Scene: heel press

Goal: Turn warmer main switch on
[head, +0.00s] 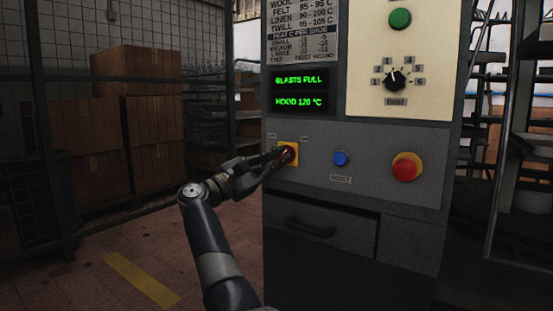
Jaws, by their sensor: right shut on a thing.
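The warmer main switch (293,150) is a red rotary handle on a yellow square plate, at the left of the grey control panel. My right gripper (284,155) is at the switch, shut on its red handle. The fingers hide part of the handle, so its exact angle is hard to read. My left gripper is not in view.
To the right on the panel are a blue reset button (340,158) and a red emergency button (406,167) on a yellow collar. A selector knob (395,79) and green button (400,18) sit above. A drawer (318,222) is below. Cardboard boxes (125,130) stand behind mesh fencing.

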